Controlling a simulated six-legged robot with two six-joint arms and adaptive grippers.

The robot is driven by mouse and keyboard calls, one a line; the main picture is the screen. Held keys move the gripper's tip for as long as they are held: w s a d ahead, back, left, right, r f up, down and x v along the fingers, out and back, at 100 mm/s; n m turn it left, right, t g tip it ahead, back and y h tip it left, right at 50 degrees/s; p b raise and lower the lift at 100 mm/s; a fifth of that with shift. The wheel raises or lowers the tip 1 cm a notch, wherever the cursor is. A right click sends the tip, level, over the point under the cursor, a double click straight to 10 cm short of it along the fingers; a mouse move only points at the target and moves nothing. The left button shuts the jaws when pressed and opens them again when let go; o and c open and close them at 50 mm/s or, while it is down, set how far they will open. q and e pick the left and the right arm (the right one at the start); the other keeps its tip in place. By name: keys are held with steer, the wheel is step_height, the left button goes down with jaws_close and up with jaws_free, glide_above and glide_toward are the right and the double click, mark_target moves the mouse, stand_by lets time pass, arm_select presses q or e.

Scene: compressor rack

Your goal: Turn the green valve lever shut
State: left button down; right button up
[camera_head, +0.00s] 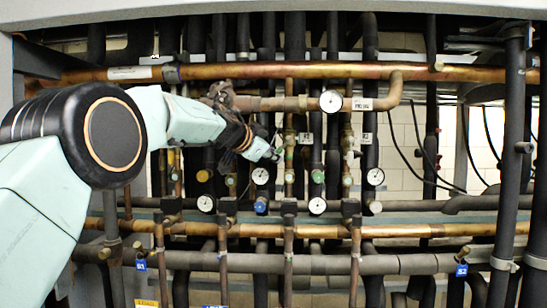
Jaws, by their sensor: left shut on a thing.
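My left arm comes in from the left, and my left gripper (270,152) is at the middle of the pipe rack. Its fingers are shut at a small green valve lever (278,141) by a vertical copper pipe. The gripper covers much of the lever, so its exact angle is hard to tell. My right gripper is not in view.
A long horizontal copper pipe (300,71) runs above the gripper, with a white-faced gauge (331,101) to the right. Several gauges and valves sit close below. Dark vertical pipes (431,120) stand at the right, with thin black cables between them.

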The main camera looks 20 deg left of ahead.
arm_select(q)
steer(key=shift+r, duration=0.4)
steer(key=c, duration=1.6)
jaws_free()
steer(key=shift+c, duration=0.2)
steer(key=o, duration=0.3)
steer(key=shift+s+d, duration=0.1)
steer(key=shift+s, duration=0.2)
steer(key=shift+w+a+f, duration=0.1)
steer(key=shift+a+f, duration=0.05)
steer(key=shift+a, duration=0.05)
